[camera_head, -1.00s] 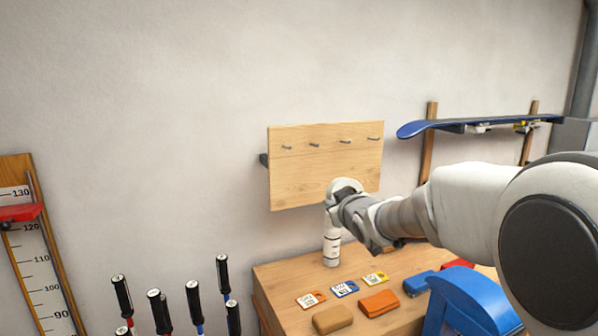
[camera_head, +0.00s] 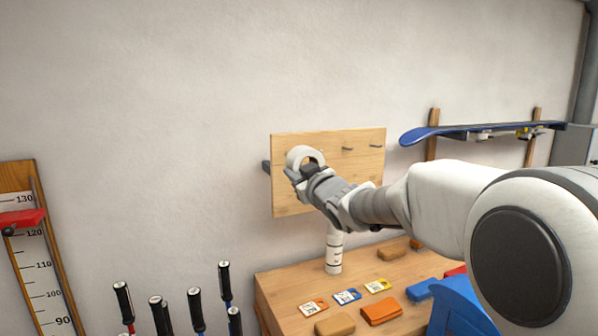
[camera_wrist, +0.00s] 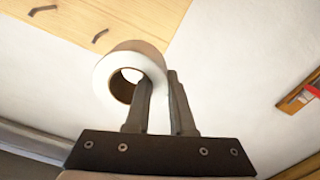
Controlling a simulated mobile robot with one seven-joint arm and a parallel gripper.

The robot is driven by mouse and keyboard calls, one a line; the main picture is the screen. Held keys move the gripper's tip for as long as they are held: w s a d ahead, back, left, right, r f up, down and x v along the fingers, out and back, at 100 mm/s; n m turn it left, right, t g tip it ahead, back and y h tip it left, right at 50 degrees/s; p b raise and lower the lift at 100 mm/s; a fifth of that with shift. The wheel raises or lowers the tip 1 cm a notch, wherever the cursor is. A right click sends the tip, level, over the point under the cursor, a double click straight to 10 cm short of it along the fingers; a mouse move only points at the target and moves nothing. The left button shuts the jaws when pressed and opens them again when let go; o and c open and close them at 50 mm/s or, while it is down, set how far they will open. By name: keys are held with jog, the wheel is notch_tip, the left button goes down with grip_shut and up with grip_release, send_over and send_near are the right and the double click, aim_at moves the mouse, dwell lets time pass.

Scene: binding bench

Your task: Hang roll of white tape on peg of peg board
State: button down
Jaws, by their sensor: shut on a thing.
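The roll of white tape (camera_head: 297,155) is held upright by its lower rim in my gripper (camera_head: 301,172), in front of the left part of the wooden peg board (camera_head: 325,192). In the wrist view the roll (camera_wrist: 113,66) sits between the two dark fingers of my gripper (camera_wrist: 158,82), its brown core showing. Two bare grey pegs show on the board's right side, a middle peg (camera_head: 347,149) and a far right peg (camera_head: 376,146). The left pegs are hidden behind the roll and gripper. I cannot tell whether the roll touches a peg.
Below the board is a bench (camera_head: 285,284) with a white bottle (camera_head: 333,252), tags, an orange case (camera_head: 381,310), and a blue item (camera_head: 419,290). Several dark-handled tools (camera_head: 196,308) stand at lower left.

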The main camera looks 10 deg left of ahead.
jog(key=shift+p+x, duration=2.15)
jog(key=shift+x, duration=1.75)
jog(key=shift+w+a+f, duration=0.25)
jog(key=shift+w+a, duration=0.25)
jog(key=shift+w, duration=0.1)
jog(key=shift+w+f+b, duration=0.1)
jog(key=shift+f+b, duration=0.25)
jog(key=shift+b, duration=0.05)
jog(key=shift+f, duration=0.2)
jog(key=c, duration=0.7)
grip_release()
jog(key=shift+r, duration=0.1)
jog(key=shift+o, duration=0.3)
jog(key=shift+o, duration=1)
